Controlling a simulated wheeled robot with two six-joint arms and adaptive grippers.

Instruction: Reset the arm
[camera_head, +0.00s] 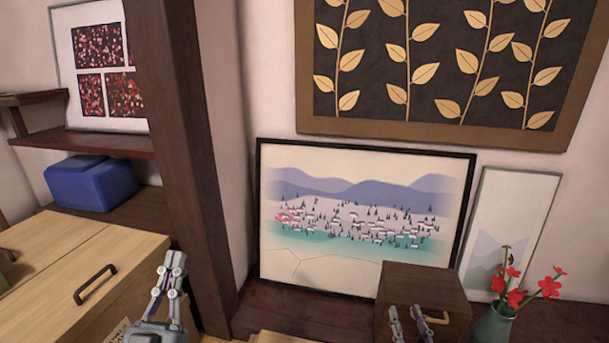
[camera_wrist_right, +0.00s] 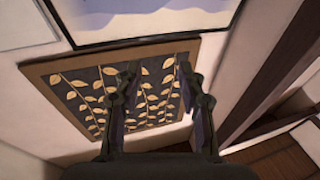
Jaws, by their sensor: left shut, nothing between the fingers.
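My left gripper (camera_head: 174,255) stands upright at the lower left in the head view, in front of the light wooden cabinet (camera_head: 120,285). Its fingers are together and hold nothing. My right gripper (camera_head: 406,309) shows only its finger ends at the bottom edge of the head view, in front of a dark wooden box (camera_head: 420,285). In the right wrist view its two fingers (camera_wrist_right: 158,68) stand apart with nothing between them. Most of both arms is out of view.
A vase (camera_head: 492,328) with red flowers stands right of the box. A framed landscape picture (camera_head: 360,220) leans at the wall, and a leaf panel (camera_head: 440,80) hangs above. A dark post (camera_head: 190,150) and a blue box (camera_head: 90,185) are at left.

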